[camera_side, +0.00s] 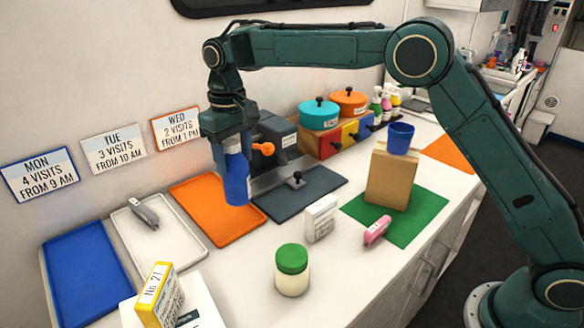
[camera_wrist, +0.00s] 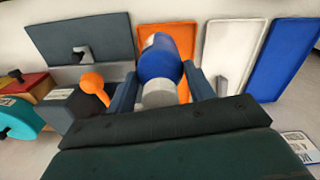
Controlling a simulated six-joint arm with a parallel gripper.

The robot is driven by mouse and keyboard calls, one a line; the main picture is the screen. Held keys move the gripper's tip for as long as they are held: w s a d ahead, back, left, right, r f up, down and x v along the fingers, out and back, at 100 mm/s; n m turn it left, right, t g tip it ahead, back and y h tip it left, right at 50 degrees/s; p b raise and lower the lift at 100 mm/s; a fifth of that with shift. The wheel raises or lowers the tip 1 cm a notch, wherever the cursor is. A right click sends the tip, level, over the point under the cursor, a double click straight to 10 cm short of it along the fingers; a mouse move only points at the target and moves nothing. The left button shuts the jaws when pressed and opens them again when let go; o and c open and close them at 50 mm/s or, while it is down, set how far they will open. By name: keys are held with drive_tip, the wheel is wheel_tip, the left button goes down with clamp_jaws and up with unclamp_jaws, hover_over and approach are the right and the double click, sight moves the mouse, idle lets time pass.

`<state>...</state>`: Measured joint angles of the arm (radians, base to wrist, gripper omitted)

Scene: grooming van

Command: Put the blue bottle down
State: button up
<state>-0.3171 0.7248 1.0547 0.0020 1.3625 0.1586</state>
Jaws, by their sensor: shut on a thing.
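The blue bottle (camera_side: 237,176) hangs upright from my gripper (camera_side: 233,138) in the side view, above the right part of the orange tray (camera_side: 214,226). My gripper is shut on the bottle's upper part. In the wrist view, the bottle (camera_wrist: 158,58) sits between the two fingers of my gripper (camera_wrist: 165,88), with the orange tray (camera_wrist: 187,33) behind it. The bottle appears to be clear of the tray, with its base in the air.
A white tray (camera_side: 165,245) with a grey clipper and a blue tray (camera_side: 85,277) lie to the left. A dark board (camera_side: 312,190) and a grey machine (camera_side: 276,132) with an orange knob are to the right. A green-lidded jar (camera_side: 292,272) stands in front.

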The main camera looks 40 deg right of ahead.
sight(233, 142)
drive_tip(key=shift+f, duration=3.3)
drive_tip(key=shift+f, duration=0.15)
drive_tip(key=o, duration=1.5)
drive_tip(key=shift+c, duration=0.2)
wheel_tip(233, 142, up, 12)
drive_tip(key=shift+f, duration=0.15)
drive_tip(key=shift+r, duration=0.3)
